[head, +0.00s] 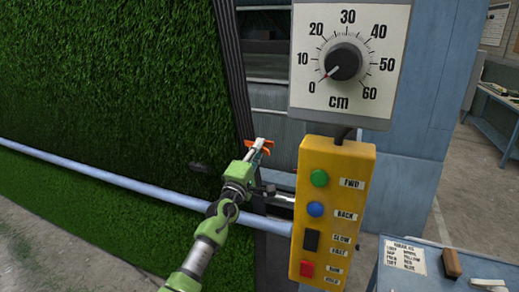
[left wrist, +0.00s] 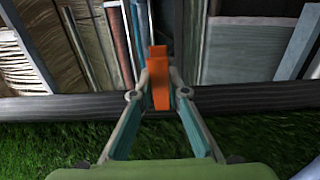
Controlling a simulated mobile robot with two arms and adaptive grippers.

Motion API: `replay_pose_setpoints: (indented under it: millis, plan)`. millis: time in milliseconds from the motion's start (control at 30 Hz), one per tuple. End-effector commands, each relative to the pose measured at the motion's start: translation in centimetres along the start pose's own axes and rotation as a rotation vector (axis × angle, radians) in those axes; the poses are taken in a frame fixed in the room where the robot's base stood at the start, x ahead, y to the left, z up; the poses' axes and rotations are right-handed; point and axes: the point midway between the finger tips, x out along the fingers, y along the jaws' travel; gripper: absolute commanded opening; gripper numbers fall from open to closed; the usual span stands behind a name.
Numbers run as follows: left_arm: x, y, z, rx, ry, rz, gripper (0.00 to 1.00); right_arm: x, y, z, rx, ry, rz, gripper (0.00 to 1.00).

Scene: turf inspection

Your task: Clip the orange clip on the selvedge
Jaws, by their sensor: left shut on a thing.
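My left gripper (head: 258,154) is shut on the orange clip (head: 260,146), beside the right edge of the turf. In the left wrist view the clip (left wrist: 160,82) stands upright between the two fingertips (left wrist: 159,80). The selvedge (head: 234,75) is the dark strip along the turf's right edge. In the left wrist view the selvedge (left wrist: 60,107) is a dark band crossing behind the fingers, and the clip overlaps it in the picture. I cannot tell whether the clip touches it. My right gripper is not in view.
The green turf (head: 110,80) hangs at the left, with a pale blue bar (head: 100,181) across it. A yellow button box (head: 333,215) hangs under a cm dial (head: 345,62), close to the right of my left arm. A blue table (head: 430,275) stands at the lower right.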

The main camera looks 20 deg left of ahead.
Motion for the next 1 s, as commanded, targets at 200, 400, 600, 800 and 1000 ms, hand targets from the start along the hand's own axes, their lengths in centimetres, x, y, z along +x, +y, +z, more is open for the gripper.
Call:
replay_pose_setpoints:
  millis: [200,400,600,800,1000]
  plan:
    - [-0.1,-0.1,-0.2,0.001,0.004,0.001,0.01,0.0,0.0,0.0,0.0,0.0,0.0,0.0]
    - [-0.1,-0.1,-0.3,0.002,0.005,0.0,0.25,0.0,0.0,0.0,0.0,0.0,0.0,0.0]
    - [-0.1,-0.1,-0.2,0.001,0.003,0.0,0.34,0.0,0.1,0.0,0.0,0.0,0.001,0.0]
    - [-0.1,-0.1,-0.1,0.001,0.002,0.0,0.34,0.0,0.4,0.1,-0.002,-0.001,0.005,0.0]
    - [-1.6,-0.1,0.0,-0.002,0.001,0.0,0.34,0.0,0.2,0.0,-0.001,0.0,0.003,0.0]
